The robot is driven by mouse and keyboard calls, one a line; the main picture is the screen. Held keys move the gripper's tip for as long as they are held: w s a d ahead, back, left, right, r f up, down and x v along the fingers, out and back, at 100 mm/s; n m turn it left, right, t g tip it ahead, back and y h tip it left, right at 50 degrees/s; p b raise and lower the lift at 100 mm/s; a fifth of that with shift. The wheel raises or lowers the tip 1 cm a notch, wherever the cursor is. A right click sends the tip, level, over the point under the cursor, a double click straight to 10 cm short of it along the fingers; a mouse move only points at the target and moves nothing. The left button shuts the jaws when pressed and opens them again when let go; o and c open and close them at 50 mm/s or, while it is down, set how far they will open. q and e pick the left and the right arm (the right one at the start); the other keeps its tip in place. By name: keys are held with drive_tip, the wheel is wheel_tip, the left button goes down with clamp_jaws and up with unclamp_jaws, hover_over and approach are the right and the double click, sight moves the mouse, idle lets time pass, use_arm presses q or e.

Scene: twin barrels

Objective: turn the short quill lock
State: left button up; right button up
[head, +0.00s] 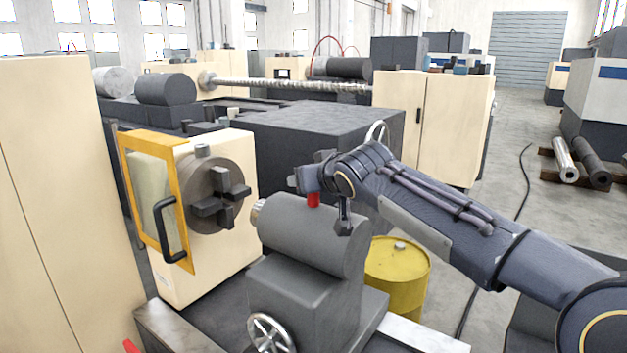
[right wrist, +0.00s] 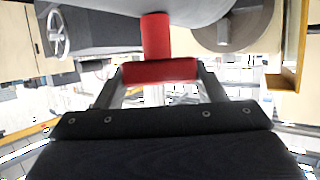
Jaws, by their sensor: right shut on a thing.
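The short red quill lock (head: 313,199) stands on top of the grey tailstock (head: 310,236). In the right wrist view it is a red T-shaped handle (right wrist: 160,71) whose stem meets the grey tailstock body. My right gripper (right wrist: 160,78) is shut on it, with one finger at each end of the red crossbar. In the head view my right arm reaches in from the right and its wrist partly hides the top of the lock. My left gripper is in neither view.
A chuck (head: 218,195) with dark jaws faces the tailstock at left, beside a yellow-framed guard (head: 158,200). A yellow barrel (head: 398,272) stands to the right.

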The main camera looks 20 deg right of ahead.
drive_tip(key=m+h+b, duration=0.1)
drive_tip(key=b, duration=0.1)
drive_tip(key=m+h+b, duration=0.2)
drive_tip(key=shift+a+f+g+h, duration=0.15)
drive_tip(key=shift+f+g+h, duration=0.15)
drive_tip(key=shift+f+g, duration=0.1)
drive_tip(key=shift+r+m+g+h+b, duration=0.2)
drive_tip(key=shift+m+g+h+b, duration=0.3)
drive_tip(key=shift+m+h, duration=0.5)
drive_tip(key=m+h, duration=0.1)
drive_tip(key=m+g+h, duration=0.1)
drive_tip(key=shift+r+m+g+h, duration=0.2)
drive_tip(key=shift+m+g+h, duration=0.1)
drive_tip(key=shift+m+g+h+p, duration=0.85)
drive_tip(key=shift+m+g+h, duration=0.35)
drive_tip(key=shift+m+g, duration=0.4)
drive_tip(key=shift+f+m, duration=0.1)
drive_tip(key=shift+m, duration=0.2)
drive_tip(key=o, duration=1)
